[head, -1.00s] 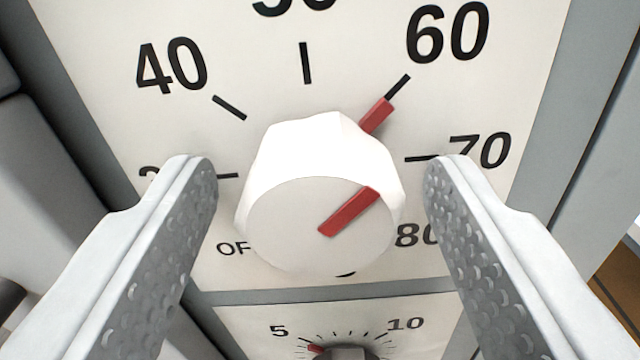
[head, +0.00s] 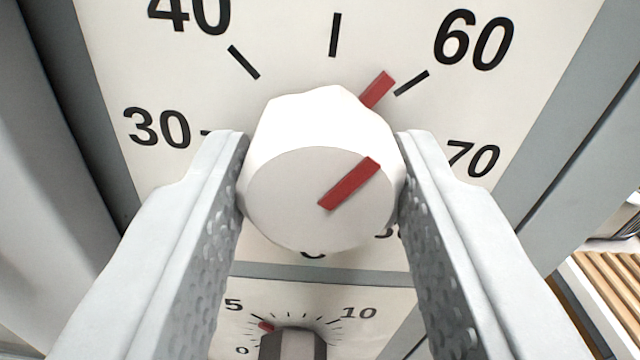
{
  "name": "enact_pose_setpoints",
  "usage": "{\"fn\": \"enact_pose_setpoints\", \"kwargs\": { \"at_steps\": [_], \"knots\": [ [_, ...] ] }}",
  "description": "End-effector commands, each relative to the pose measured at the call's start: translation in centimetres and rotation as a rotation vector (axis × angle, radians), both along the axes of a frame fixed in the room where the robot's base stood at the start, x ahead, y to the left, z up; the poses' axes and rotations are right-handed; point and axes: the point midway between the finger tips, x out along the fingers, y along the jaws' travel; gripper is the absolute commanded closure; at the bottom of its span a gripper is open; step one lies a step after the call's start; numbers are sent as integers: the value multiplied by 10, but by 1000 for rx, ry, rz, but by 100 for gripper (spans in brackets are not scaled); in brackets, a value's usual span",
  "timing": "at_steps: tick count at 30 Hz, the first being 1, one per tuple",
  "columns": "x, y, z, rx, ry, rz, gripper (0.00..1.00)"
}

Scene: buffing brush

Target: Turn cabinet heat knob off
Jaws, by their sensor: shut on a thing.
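The white heat knob (head: 275,195) sits on a cream dial plate (head: 290,50) in the middle of the head view. Its red pointer mark (head: 350,183) slants up and right, and the red tip at its rim lies just left of the 60 tick. The numbers 30, 40, 60 and 70 show around it. The OFF mark is hidden behind my left finger and the knob. My gripper (head: 322,190) is shut on the knob, with one finger against its left side and one against its right side.
A smaller dark knob (head: 293,345) with a red pointer sits just below on a second dial marked 0, 5 and 10. Grey cabinet frame (head: 570,140) borders the plate. Wooden slats (head: 610,290) show at the lower right.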

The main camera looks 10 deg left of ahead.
Motion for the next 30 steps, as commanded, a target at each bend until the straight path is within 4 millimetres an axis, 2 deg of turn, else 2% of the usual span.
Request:
{"fn": "enact_pose_setpoints", "kwargs": {
  "at_steps": [30],
  "knots": [
    [0, 1, -1, -914, -296, 0, 86]
  ]
}}
